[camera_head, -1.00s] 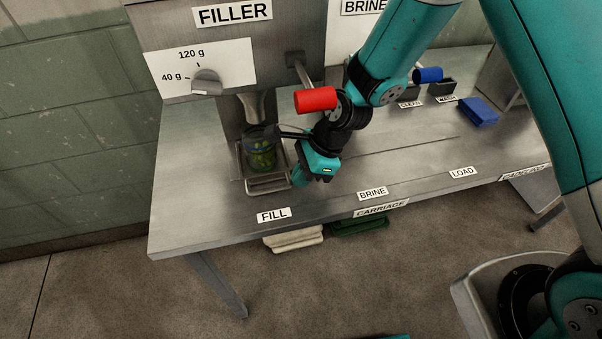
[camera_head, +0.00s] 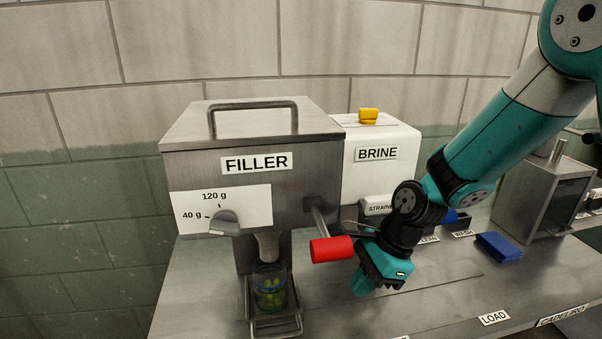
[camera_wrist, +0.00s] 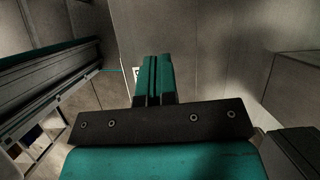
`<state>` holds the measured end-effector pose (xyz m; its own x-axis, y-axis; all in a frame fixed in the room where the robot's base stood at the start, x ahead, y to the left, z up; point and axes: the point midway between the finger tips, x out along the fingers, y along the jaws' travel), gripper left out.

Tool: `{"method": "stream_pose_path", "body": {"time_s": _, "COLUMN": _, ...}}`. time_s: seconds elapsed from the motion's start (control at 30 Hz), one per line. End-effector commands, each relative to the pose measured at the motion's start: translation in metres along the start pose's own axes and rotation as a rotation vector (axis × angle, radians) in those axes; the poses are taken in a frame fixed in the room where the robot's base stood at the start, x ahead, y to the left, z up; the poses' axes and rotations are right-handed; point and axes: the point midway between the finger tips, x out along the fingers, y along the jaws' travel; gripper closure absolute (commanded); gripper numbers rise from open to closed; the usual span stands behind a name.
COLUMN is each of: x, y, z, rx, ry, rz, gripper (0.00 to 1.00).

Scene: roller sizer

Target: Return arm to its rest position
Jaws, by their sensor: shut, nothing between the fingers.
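My gripper (camera_head: 366,284) is in the head view, right of the red handle (camera_head: 331,249) of the filler (camera_head: 255,130), above the steel table. It is shut and empty. In the wrist view its teal fingers (camera_wrist: 154,80) are together, with a blurred pale surface beyond. My arm reaches in from the upper right, bent at the wrist and not folded back. A glass jar (camera_head: 269,289) with green pieces inside stands under the filler spout, apart from my gripper.
The brine box (camera_head: 377,150) with a yellow knob stands behind my wrist. A blue block (camera_head: 498,246) lies on the table to the right, near a steel machine (camera_head: 535,195). The table (camera_head: 420,310) is clear in front of my gripper.

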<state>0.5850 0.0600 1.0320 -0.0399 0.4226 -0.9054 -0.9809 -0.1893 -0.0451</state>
Motion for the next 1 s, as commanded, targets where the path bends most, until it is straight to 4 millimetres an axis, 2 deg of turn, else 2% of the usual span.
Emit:
{"method": "stream_pose_path", "body": {"time_s": 0.07, "x": -0.013, "y": 0.004, "z": -0.007, "rx": -0.104, "ry": 0.035, "rz": -0.022, "gripper": 1.00}}
{"method": "stream_pose_path", "body": {"time_s": 0.27, "x": -0.064, "y": 0.032, "z": -0.039, "rx": -0.588, "ry": 0.219, "rz": -0.046, "gripper": 1.00}}
{"method": "stream_pose_path", "body": {"time_s": 0.4, "x": -0.095, "y": 0.057, "z": -0.062, "rx": -0.912, "ry": 0.352, "rz": 0.003, "gripper": 1.00}}
{"method": "stream_pose_path", "body": {"time_s": 0.67, "x": -0.136, "y": 0.103, "z": -0.094, "rx": -1.377, "ry": 0.532, "rz": 0.176, "gripper": 1.00}}
{"method": "stream_pose_path", "body": {"time_s": 0.8, "x": -0.133, "y": 0.114, "z": -0.017, "rx": -1.602, "ry": 0.372, "rz": 0.104, "gripper": 1.00}}
{"method": "stream_pose_path", "body": {"time_s": 0.9, "x": -0.134, "y": 0.133, "z": 0.030, "rx": -1.751, "ry": 0.258, "rz": 0.074, "gripper": 1.00}}
{"method": "stream_pose_path", "body": {"time_s": 1.0, "x": -0.137, "y": 0.155, "z": 0.064, "rx": -1.880, "ry": 0.162, "rz": 0.061, "gripper": 1.00}}
